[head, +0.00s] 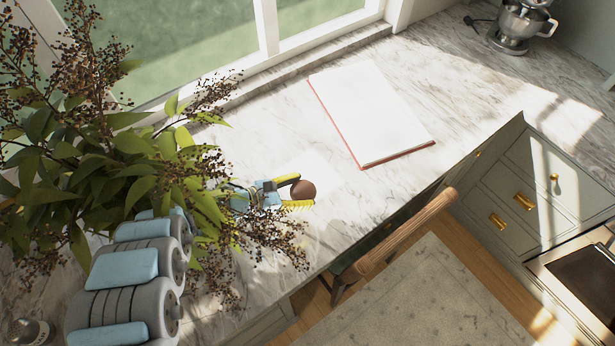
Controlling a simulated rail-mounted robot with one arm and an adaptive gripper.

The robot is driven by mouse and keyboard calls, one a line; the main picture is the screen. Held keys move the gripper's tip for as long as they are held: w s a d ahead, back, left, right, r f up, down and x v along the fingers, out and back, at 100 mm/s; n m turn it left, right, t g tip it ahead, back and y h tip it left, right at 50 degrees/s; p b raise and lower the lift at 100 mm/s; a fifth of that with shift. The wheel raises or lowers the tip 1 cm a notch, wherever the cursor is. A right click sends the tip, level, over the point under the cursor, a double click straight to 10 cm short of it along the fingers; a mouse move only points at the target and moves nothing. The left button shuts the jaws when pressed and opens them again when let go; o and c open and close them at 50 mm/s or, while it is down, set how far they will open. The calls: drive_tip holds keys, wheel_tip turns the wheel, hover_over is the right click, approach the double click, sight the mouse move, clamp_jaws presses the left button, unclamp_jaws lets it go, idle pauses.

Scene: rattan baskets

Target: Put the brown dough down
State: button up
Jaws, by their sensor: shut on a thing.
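The brown dough (303,190) is a small, rounded reddish-brown lump in the head view, over the marble counter. My gripper (299,193), with yellow-green fingertips, is shut on the dough, one finger on its upper side and one below it. I cannot tell whether the dough touches the counter or is held just above it. Leaves and berry twigs hide part of my gripper's wrist.
A leafy plant with dark berries (120,150) crowds the left. An open white book or pad with a red edge (370,112) lies on the counter (465,85). A stand mixer (520,22) stands far back right. A wooden chair back (405,232) is at the front edge.

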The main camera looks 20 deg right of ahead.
sight(308, 173)
drive_tip(key=shift+w+d+f+b, duration=0.4)
drive_tip(key=shift+w+f+b, duration=0.25)
drive_tip(key=shift+b, duration=0.3)
drive_tip(key=w+d+f+b, duration=0.1)
drive_tip(key=w+f, duration=0.1)
drive_tip(key=w, duration=0.1)
drive_tip(key=w+d+f+b, duration=0.1)
drive_tip(key=w+d+f, duration=0.1)
drive_tip(key=w, duration=0.1)
drive_tip(key=w+d+f+b, duration=0.2)
drive_tip(key=w+f, duration=0.1)
drive_tip(key=shift+w+d+f+b, duration=0.25)
drive_tip(key=shift+w+b, duration=0.1)
drive_tip(key=shift+w+d+f+b, duration=0.15)
drive_tip(key=shift+w+f+b, duration=0.2)
drive_tip(key=shift+f, duration=0.3)
drive_tip(key=shift+s+f, duration=0.2)
drive_tip(key=shift+f, duration=0.75)
drive_tip(key=shift+w+f+b, duration=0.1)
drive_tip(key=shift+f+b, duration=0.2)
drive_tip(key=shift+b, duration=0.05)
